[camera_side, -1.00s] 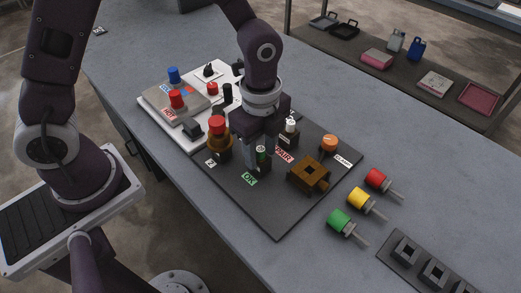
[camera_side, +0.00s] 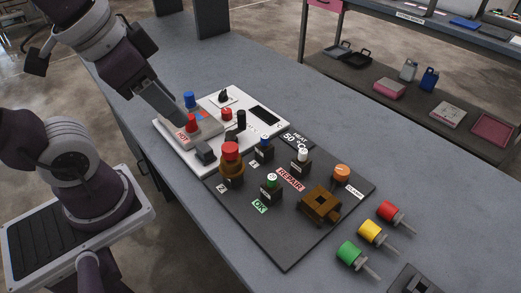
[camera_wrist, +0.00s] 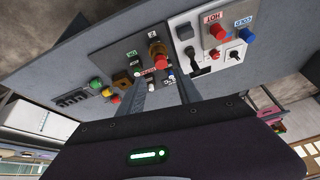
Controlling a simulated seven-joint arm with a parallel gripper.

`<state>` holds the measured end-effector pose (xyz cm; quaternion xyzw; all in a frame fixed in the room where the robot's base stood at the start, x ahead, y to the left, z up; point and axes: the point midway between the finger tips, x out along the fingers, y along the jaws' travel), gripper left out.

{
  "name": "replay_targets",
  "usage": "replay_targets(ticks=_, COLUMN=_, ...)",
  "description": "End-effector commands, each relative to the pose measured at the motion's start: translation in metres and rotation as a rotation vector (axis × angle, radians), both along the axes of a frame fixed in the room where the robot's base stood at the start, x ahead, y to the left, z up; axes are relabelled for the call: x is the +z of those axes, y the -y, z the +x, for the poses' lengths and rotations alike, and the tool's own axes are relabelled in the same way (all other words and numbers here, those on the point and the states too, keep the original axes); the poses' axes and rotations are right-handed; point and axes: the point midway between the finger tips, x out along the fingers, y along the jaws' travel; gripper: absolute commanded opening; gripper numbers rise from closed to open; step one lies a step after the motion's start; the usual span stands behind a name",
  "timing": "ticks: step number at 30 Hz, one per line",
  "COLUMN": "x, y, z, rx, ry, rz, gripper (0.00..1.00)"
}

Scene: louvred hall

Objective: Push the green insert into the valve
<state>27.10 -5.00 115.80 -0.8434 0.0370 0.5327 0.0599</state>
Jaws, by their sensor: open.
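A green cylinder insert (camera_side: 350,252) with a grey stem lies on the table at the right of the dark board, apart from it. It also shows in the wrist view (camera_wrist: 95,83). A brown square block (camera_side: 319,205) with a central opening and a side stub, apparently the valve, sits on the board; it also shows in the wrist view (camera_wrist: 123,79). Nothing shows in its opening. My gripper (camera_wrist: 165,82) is open and empty, its two fingers apart in the wrist view. In the side view my arm hangs over the white panel, far from the insert; the fingertips are unclear there.
Yellow (camera_side: 371,233) and red (camera_side: 390,213) stemmed cylinders lie beside the green one. The dark board (camera_side: 285,245) carries several knobs and switches. The white panel (camera_side: 272,127) has red and blue knobs. A dark socket rack (camera_side: 415,280) is at the lower right.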

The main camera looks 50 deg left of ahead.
Motion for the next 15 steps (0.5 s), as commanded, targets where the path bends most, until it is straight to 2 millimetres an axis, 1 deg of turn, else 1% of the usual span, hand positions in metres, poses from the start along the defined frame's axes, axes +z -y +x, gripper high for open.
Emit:
replay_targets(ticks=1, x=0.001, y=-0.002, z=-0.008, rx=0.059, ry=0.026, rz=-0.03, gripper=0.41)
replay_targets(ticks=3, x=0.0, y=-0.003, z=-0.012, rx=0.111, ry=0.039, rz=-0.053, gripper=0.41)
replay_targets(ticks=5, x=-0.003, y=-0.002, z=-0.005, rx=0.122, ry=0.028, rz=-0.033, gripper=0.41)
replay_targets(ticks=8, x=-0.018, y=0.007, z=0.028, rx=0.072, ry=-0.034, rz=0.051, gripper=0.41)
replay_targets(ticks=9, x=-0.029, y=0.014, z=0.044, rx=0.035, ry=-0.063, rz=0.076, gripper=0.41)
replay_targets(ticks=11, x=-0.046, y=0.028, z=0.066, rx=-0.028, ry=-0.102, rz=0.089, gripper=0.41)
replay_targets(ticks=12, x=-0.058, y=0.039, z=0.078, rx=-0.069, ry=-0.124, rz=0.082, gripper=0.41)
replay_targets(ticks=15, x=-0.081, y=0.065, z=0.097, rx=-0.153, ry=-0.162, rz=0.036, gripper=0.41)
